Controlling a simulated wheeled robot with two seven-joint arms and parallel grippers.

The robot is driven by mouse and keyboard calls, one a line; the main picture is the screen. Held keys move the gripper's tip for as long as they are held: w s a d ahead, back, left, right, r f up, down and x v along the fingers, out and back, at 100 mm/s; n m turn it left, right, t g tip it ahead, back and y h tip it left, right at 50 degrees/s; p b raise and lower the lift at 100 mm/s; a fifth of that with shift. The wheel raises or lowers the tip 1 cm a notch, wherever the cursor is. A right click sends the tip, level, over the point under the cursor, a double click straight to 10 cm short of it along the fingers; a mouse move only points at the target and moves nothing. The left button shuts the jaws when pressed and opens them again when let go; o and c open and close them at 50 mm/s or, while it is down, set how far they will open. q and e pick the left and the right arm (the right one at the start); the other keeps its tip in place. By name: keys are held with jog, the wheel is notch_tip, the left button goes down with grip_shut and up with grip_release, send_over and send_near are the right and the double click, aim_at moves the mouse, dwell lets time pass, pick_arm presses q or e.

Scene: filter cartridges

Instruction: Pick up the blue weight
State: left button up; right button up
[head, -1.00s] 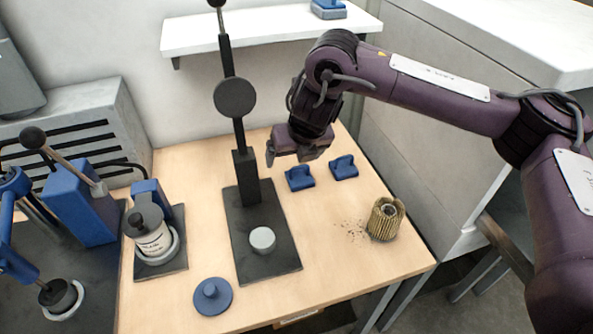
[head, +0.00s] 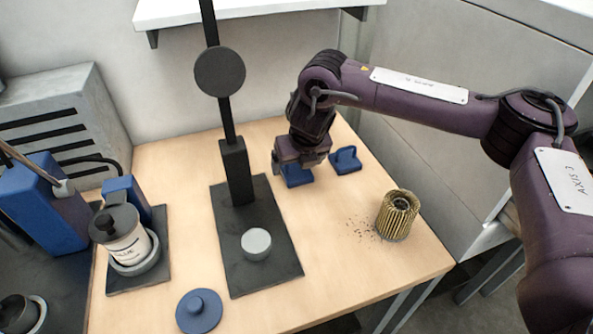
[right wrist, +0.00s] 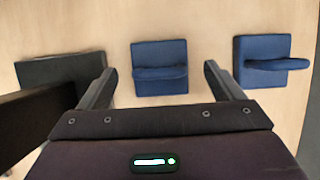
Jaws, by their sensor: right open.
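Two blue weights, each a block with a raised handle, sit side by side on the wooden table. The nearer-left weight (head: 297,176) is partly hidden by my right gripper (head: 296,168); the other weight (head: 345,160) stands to its right, clear of the gripper. In the right wrist view, the first weight (right wrist: 160,58) lies between and beyond the two open fingers (right wrist: 160,88), and the second weight (right wrist: 264,62) lies outside the right finger. My right gripper is open and holds nothing. Whether its fingers touch the weight cannot be told. My left gripper is not in view.
A dark stand (head: 236,172) with a tall post rises left of the gripper. A pleated cartridge (head: 397,215) with dark specks beside it stands front right. A blue knobbed disc (head: 199,311) and a glue bottle (head: 124,243) are left. The table's right front is mostly clear.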

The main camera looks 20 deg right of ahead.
aim_at(297, 167)
jog(key=shift+x, duration=1.25)
jog(key=shift+r, duration=0.1)
jog(key=c, duration=1.4)
jog(key=shift+w, duration=0.15)
jog(key=shift+c, duration=1)
jog(key=shift+r, duration=0.15)
